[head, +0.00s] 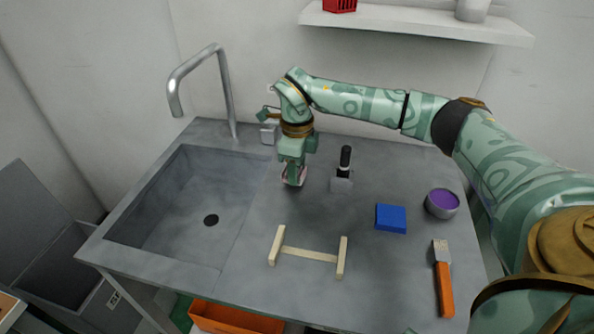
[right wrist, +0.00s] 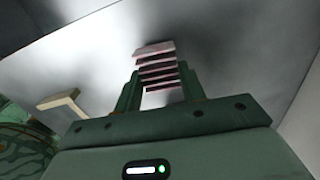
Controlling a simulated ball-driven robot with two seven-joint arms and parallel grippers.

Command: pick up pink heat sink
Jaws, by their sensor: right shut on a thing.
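The pink heat sink (right wrist: 158,68) shows in the right wrist view as a stack of thin pink fins. My right gripper (right wrist: 155,88) is shut on it, with one green finger on each side. In the head view my right gripper (head: 294,166) points down over the counter beside the sink. A bit of the pink heat sink (head: 293,180) shows at its fingertips, mostly hidden by them. I cannot tell whether it touches the counter. My left gripper is not in view.
A black-handled lever fixture (head: 343,172) stands just right of the gripper. A wooden frame (head: 308,254), blue block (head: 391,218), purple-filled bowl (head: 442,202) and orange-handled scraper (head: 443,280) lie on the counter (head: 250,262). The sink (head: 180,205) and faucet (head: 225,90) are left.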

